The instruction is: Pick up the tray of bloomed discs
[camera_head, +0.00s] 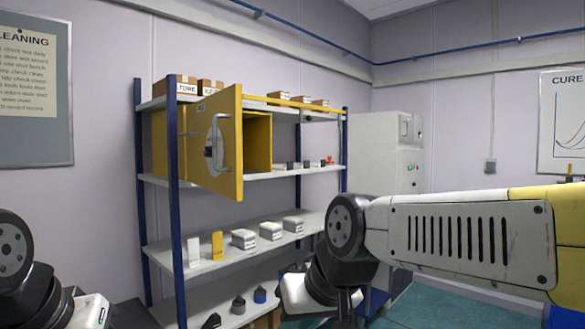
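I cannot make out a tray of bloomed discs in this view. A shelving rack (174,240) with blue posts stands against the wall. A yellow cabinet (258,130) sits on its upper-middle shelf, its door (214,150) swung open toward me. The part of its inside that shows looks empty; the door hides the rest. My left arm shows only at the lower left corner, and its gripper is out of the picture. My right arm crosses from the right and bends down in front of the lower shelves; no gripper fingers show on it.
The top shelf holds cardboard boxes (210,87). Small items, one red (328,161), lie right of the cabinet. White boxes (271,231) and a yellow upright piece (217,245) stand lower. A light grey machine (385,150) stands behind. Green floor (435,314) shows at right.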

